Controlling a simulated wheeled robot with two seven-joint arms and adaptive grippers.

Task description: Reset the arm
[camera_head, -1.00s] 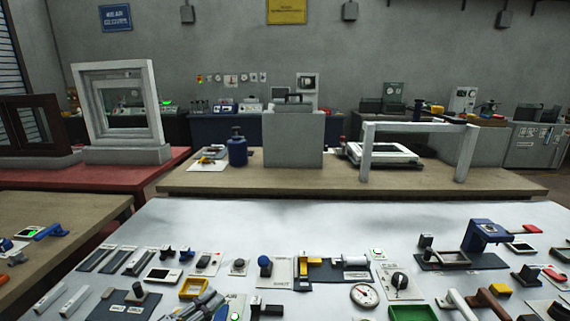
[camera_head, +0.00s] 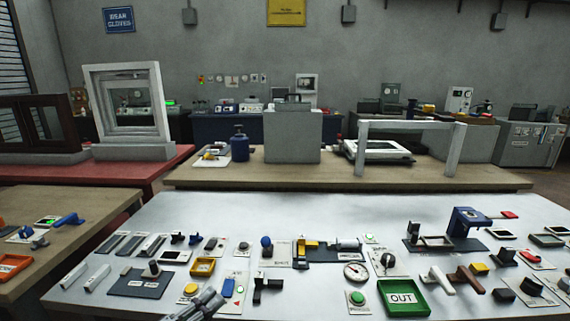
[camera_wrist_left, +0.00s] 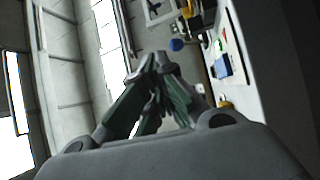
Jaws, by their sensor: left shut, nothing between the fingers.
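My left gripper (camera_head: 207,301) shows at the bottom of the head view, over the near edge of the white table (camera_head: 250,212). In the left wrist view its fingers (camera_wrist_left: 154,62) meet at the tips, shut, with nothing between them. It is near a panel with a yellow button (camera_head: 191,289) and a panel with small blue and red parts (camera_head: 233,286), and I cannot tell its exact height above them. My right gripper is in neither view.
Many small devices cover the table's near half: a green OUT tray (camera_head: 403,298), a gauge (camera_head: 356,271), a blue frame device (camera_head: 468,222). The table's far strip is bare. A brown table (camera_head: 345,178) with a grey block (camera_head: 291,136) stands behind.

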